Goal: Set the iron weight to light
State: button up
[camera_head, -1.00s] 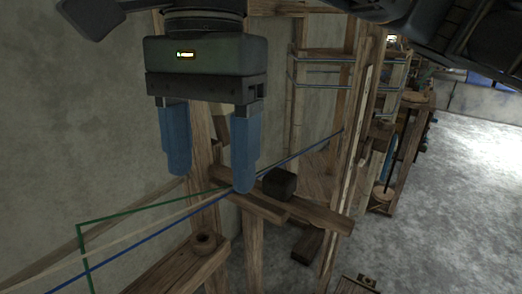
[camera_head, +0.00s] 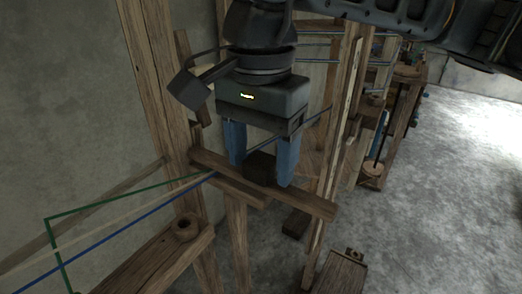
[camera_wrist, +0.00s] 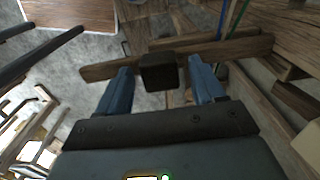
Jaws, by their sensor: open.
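The iron weight is a dark block (camera_head: 260,168) sitting on a wooden beam (camera_head: 312,206) of the loom. It also shows in the wrist view (camera_wrist: 160,72), on the beam between my fingers. My gripper (camera_head: 261,170) is open, with its blue fingers pointing down on either side of the weight. In the wrist view a gap shows between the weight and each finger. The weight's top is partly hidden by my gripper in the head view.
A wooden post (camera_head: 160,100) stands left of the gripper. A bench rail with a round ring (camera_head: 185,228) is at lower left, with green and blue cords (camera_head: 130,220) nearby. Upright frame posts (camera_head: 338,130) stand close on the right. Open grey floor (camera_head: 440,210) lies further right.

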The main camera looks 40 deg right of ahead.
jog(key=shift+c, duration=0.4)
grip_shut()
